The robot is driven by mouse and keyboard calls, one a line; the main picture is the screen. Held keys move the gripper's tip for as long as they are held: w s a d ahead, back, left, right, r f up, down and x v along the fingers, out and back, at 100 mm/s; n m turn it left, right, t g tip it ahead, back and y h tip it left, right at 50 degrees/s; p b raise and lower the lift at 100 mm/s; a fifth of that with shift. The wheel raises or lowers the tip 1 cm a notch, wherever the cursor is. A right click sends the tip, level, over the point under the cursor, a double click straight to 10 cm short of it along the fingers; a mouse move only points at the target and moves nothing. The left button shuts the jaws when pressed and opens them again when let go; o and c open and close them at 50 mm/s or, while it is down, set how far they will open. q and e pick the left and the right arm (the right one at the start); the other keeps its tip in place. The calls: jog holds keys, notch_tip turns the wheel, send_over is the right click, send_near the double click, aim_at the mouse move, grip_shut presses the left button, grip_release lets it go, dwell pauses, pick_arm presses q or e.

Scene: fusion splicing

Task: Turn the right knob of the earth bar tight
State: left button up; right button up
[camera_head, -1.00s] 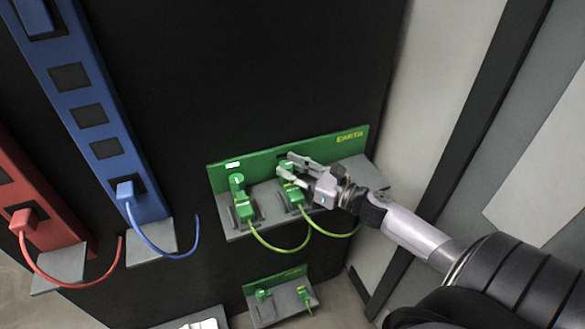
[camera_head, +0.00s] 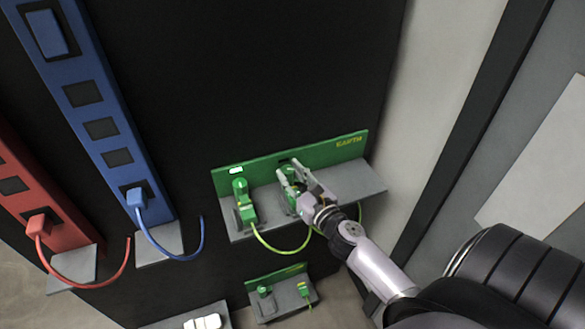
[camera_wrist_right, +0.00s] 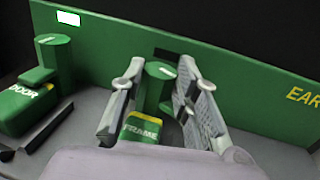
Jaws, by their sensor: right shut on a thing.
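The earth bar (camera_head: 322,150) is a green plate with a grey ledge, marked EARTH at its right end. Its right knob, a green cylinder (camera_wrist_right: 158,84), stands between the fingers of my right gripper (camera_wrist_right: 158,92) in the wrist view. The gripper is shut on it, one finger on each side; it also shows in the head view (camera_head: 291,172). A green plug marked FRAME (camera_wrist_right: 142,129) sits just in front of the knob. The left knob (camera_head: 240,187) stands free, with a green plug marked DOOR (camera_wrist_right: 27,108) in front of it. My left gripper is not in view.
Green-yellow cables (camera_head: 285,250) hang below the ledge. A blue strip (camera_head: 92,100) and a red strip (camera_head: 58,236) with plugs stand at the left. A smaller green bar (camera_head: 277,272) sits below. The ledge's right end (camera_head: 362,181) is clear.

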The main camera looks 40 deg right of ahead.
jog(key=m+h, duration=0.3)
jog(key=h, duration=0.1)
jog(key=shift+a+f+g+b, duration=0.15)
jog(key=shift+a+g+b, duration=0.15)
jog(key=shift+g+b, duration=0.1)
jog(key=shift+a+m+g+h+b, duration=0.1)
jog(key=shift+m+g+h+b, duration=0.4)
jog(key=shift+h, duration=0.7)
jog(key=o, duration=0.9)
jog(key=shift+r, duration=0.25)
notch_tip(320, 180, up, 10)
jog(key=shift+f, duration=0.15)
jog(key=shift+o, duration=0.3)
